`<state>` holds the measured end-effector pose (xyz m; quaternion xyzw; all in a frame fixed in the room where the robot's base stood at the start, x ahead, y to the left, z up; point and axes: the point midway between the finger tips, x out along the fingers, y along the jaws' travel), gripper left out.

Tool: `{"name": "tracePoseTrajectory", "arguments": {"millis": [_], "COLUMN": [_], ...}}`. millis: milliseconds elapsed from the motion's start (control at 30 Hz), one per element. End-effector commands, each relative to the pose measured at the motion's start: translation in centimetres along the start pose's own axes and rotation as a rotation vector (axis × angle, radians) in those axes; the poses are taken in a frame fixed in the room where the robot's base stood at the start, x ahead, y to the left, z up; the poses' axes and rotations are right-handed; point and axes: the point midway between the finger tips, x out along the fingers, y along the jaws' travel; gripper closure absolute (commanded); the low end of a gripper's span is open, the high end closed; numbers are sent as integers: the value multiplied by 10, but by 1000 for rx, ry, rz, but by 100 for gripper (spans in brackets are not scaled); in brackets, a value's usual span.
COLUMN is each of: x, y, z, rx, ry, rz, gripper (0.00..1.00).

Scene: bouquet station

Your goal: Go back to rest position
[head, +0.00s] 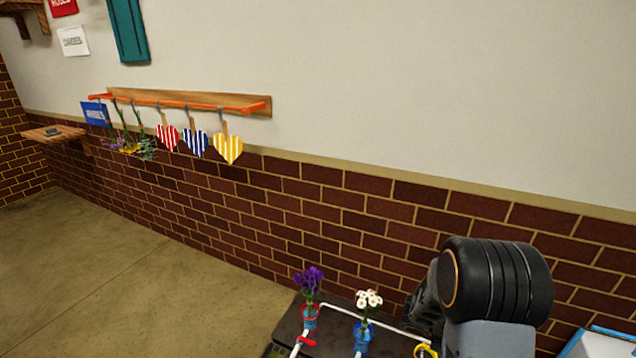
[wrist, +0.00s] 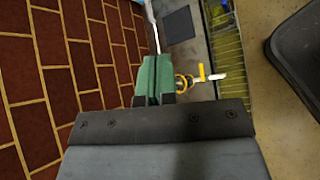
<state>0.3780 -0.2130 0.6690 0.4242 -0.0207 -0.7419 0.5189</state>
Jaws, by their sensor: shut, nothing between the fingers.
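My gripper (wrist: 154,80) shows in the wrist view with its green fingers together and nothing between them. It points along the brick wall, above a dark surface beside the wall. In the head view my arm's black joint rises at the lower right, and the fingers are hidden there. A purple flower bunch (head: 308,281) stands in a red and blue pot, and white flowers (head: 368,299) stand in a blue pot (head: 362,337), both on the dark table (head: 292,323).
A wall rack (head: 190,104) holds hanging flowers and red, blue and yellow striped hearts (head: 228,149). A small wooden shelf (head: 52,134) is at the far left. A yellow valve-like part (wrist: 202,73) and white pipe are right of my fingers. Floor at left (head: 120,270) is clear.

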Motion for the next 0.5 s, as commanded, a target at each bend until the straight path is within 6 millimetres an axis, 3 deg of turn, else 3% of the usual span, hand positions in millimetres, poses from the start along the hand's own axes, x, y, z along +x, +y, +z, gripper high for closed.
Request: {"name": "tracePoseTrajectory", "arguments": {"millis": [33,200,400,500], "x": [-44,-148,-258,-302], "y": [18,27,23,20], "z": [33,93,143,160], "rx": [97,398,664,749], "ry": [31,177,417,534], "rz": [-30,-198,-409,-503], "gripper": [100,100,100,100]}}
